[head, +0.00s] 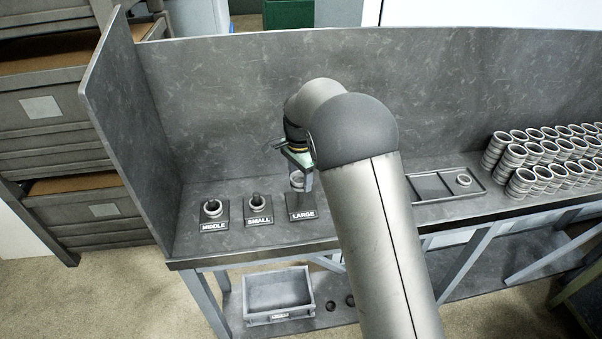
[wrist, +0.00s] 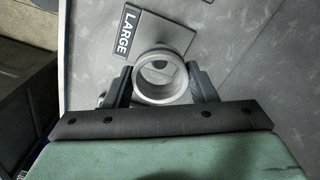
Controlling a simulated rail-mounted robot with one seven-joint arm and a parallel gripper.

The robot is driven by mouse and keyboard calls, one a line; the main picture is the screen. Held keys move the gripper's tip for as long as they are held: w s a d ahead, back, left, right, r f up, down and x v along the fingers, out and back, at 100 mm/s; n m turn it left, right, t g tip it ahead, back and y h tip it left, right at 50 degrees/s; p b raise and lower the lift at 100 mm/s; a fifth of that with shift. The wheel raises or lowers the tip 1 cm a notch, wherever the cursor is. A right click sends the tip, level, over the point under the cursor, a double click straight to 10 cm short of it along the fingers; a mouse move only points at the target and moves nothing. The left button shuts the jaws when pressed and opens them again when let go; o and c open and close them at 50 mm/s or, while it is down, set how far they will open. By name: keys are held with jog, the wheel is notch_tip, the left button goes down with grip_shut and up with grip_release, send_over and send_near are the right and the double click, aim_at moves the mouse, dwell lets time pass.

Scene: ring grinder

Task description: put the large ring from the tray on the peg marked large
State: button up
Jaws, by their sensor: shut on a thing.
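My gripper (head: 299,178) is shut on the large ring (wrist: 160,78), a pale metal ring between the two dark fingers in the wrist view. The ring also shows in the head view (head: 297,183), held over the plate marked LARGE (head: 301,213). The LARGE label (wrist: 128,30) lies beside the ring in the wrist view. The large peg is not clearly visible, and I cannot tell whether the ring is around it. The tray (head: 418,188), right of my arm, holds one ring (head: 463,181) in its right compartment; its left part is hidden.
Rings sit at the MIDDLE peg (head: 212,209) and SMALL peg (head: 258,207), left of the LARGE plate. Many stacked rings (head: 540,155) stand on the right of the bench. A back panel (head: 230,110) and left side panel (head: 130,110) border it. A bin (head: 278,293) is below.

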aim_at(300, 201)
jog(key=shift+f+b, duration=1.65)
jog(key=shift+f, duration=1.1)
jog(key=shift+f+b, duration=0.4)
jog(key=shift+f, duration=0.25)
jog(key=o, duration=0.8)
jog(key=shift+r+p, duration=3.6)
jog(key=shift+r, duration=2)
jog(key=shift+s, duration=0.1)
